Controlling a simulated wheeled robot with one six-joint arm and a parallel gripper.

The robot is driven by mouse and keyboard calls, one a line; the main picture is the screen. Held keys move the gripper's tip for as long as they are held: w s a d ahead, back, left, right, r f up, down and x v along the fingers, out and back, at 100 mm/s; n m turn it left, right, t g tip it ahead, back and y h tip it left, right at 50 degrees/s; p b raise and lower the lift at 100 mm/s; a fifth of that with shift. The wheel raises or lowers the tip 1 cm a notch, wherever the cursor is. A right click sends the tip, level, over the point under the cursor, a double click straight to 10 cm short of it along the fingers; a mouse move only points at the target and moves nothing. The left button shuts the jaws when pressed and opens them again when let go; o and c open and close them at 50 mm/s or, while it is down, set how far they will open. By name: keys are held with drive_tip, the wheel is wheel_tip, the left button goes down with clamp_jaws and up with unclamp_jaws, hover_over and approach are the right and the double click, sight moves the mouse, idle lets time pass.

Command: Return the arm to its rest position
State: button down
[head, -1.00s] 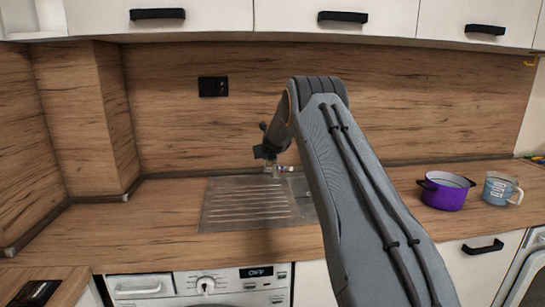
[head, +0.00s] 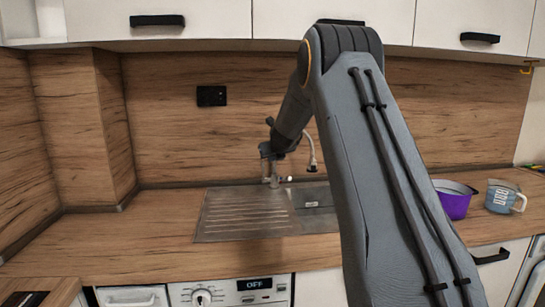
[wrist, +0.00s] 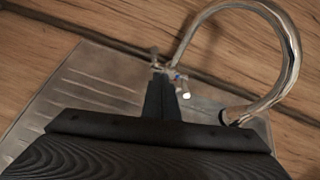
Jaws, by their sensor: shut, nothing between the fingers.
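My arm (head: 375,150) rises from the lower right of the head view and bends at a high elbow, with its forearm sloping down to the left. My gripper (head: 268,158) hangs in front of the splashback, above the sink's rear edge. In the wrist view the gripper (wrist: 162,92) is shut and empty, its dark fingers pointing toward the tap's handles. I cannot tell the exact gap between fingertips and tap.
The chrome tap (wrist: 291,60) curves up close to the gripper. The steel sink (head: 235,215) lies below. A purple pot (head: 455,203) and a measuring cup (head: 501,197) stand right of my arm. Wall cabinets (head: 215,18) hang above; the left counter is clear.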

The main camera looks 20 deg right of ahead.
drive_tip(key=s+a+f+n+g+y, duration=0.15)
drive_tip(key=s+a+f+n, duration=0.25)
drive_tip(key=s+a+n, duration=0.6)
drive_tip(key=s+a+f+n+g+y, duration=0.1)
drive_tip(key=s+a+f+n+g, duration=0.3)
drive_tip(key=s+n, duration=0.6)
drive_tip(key=s+a+f+n+g, duration=0.1)
drive_tip(key=s+n, duration=0.4)
drive_tip(key=s, duration=0.6)
drive_tip(key=s+a+f+n+g, duration=0.2)
drive_tip(key=s+n, duration=0.4)
drive_tip(key=s, duration=0.5)
drive_tip(key=s+a+f+n+g, duration=0.1)
drive_tip(key=s+a+f+n, duration=0.3)
drive_tip(key=s, duration=0.7)
drive_tip(key=shift+f+n, duration=0.3)
drive_tip(key=shift+n, duration=0.4)
drive_tip(key=shift+g, duration=0.25)
